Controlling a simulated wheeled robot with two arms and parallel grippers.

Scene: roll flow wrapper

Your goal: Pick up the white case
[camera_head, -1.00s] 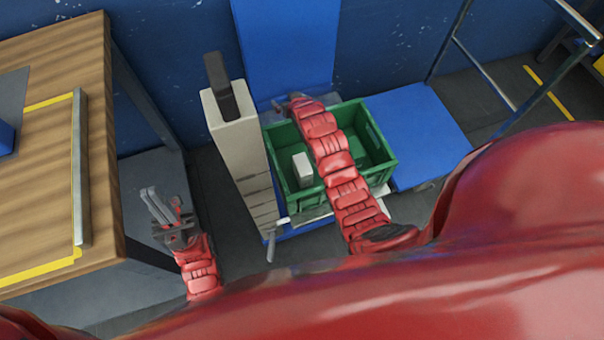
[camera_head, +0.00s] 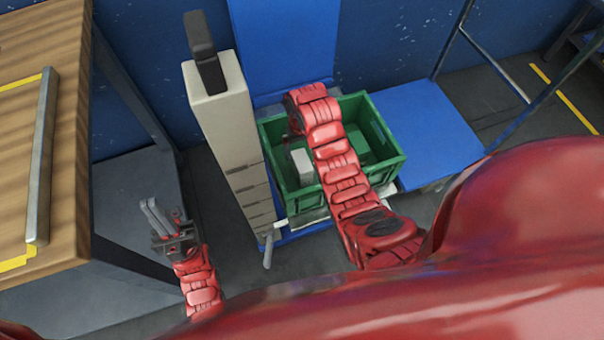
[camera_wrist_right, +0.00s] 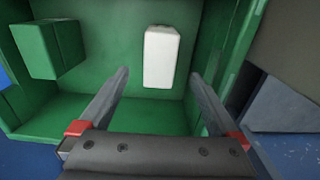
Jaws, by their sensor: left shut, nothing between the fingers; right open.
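The white case (camera_head: 302,166) stands inside the green crate (camera_head: 388,168), toward its left side. It also shows in the right wrist view (camera_wrist_right: 161,52), upper middle, beyond the fingertips. My right gripper (camera_wrist_right: 159,78) is open and empty above the crate, with its two fingers on either side of the line to the case. The case lies roughly centred between them, apart from them. In the head view my right arm hides most of this gripper. My left gripper (camera_head: 157,214) is shut and empty, low beside the wooden table, away from the crate.
A green box (camera_wrist_right: 50,48) is in the crate, left of the case in the wrist view. A tall beige column (camera_head: 228,125) with a black top stands left of the crate. A wooden table (camera_head: 60,150) is at left. A blue platform (camera_head: 435,130) lies right of the crate.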

